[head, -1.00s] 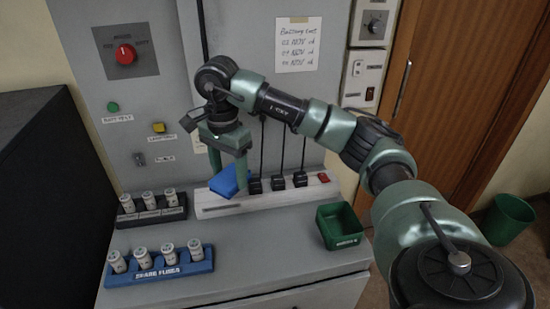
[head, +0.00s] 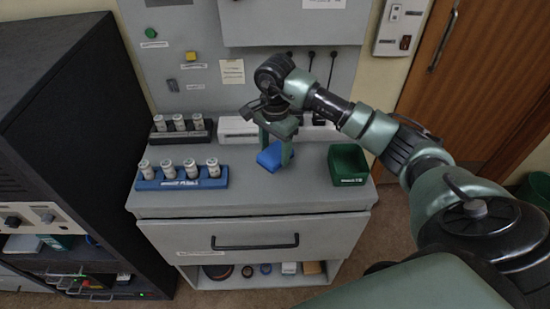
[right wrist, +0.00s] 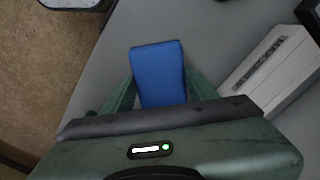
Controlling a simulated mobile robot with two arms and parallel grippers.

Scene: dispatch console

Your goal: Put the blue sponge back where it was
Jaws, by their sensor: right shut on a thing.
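The blue sponge (head: 269,157) is between the fingers of my right gripper (head: 276,153), over the grey console top (head: 300,185). In the right wrist view the sponge (right wrist: 158,72) shows its broad blue face, with a green finger along each side. My right gripper is shut on it. Whether the sponge touches the console top is hard to tell. My left gripper is not in view.
A white power strip (head: 238,130) lies behind the sponge. A green bin (head: 348,166) stands to its right. A blue fuse rack (head: 181,184) and a black rack (head: 182,136) stand to the left. Below is a drawer (head: 260,260) above an open shelf holding several small items.

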